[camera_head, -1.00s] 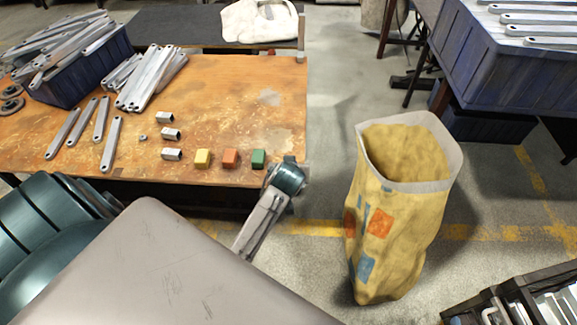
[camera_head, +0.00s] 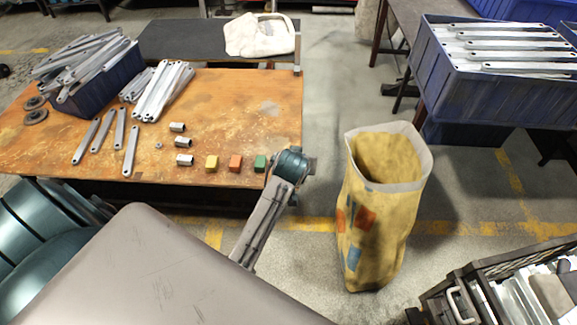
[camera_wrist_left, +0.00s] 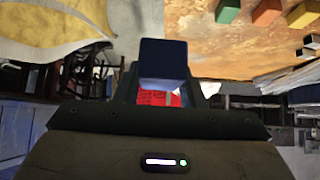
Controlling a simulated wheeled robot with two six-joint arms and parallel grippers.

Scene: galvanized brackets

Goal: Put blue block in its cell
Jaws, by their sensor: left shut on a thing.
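In the left wrist view, my left gripper (camera_wrist_left: 164,82) is shut on a dark blue block (camera_wrist_left: 163,58), which stands out beyond the jaws. In the head view, a grey arm link of mine with a teal joint reaches up to the table's front right corner; the jaws and the blue block are hidden there. A yellow block (camera_head: 212,163), an orange-red block (camera_head: 236,163) and a green block (camera_head: 260,163) stand in a row near the table's front edge. I cannot make out a cell for the blue block. My right gripper is not in view.
The worn orange table (camera_head: 230,110) holds loose brackets, metal tubes and a blue bin (camera_head: 95,90) of brackets. A tall open yellow sack (camera_head: 375,220) stands on the floor right of the table. A dark crate (camera_head: 470,290) is at lower right, a blue bracket bin (camera_head: 490,90) at upper right.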

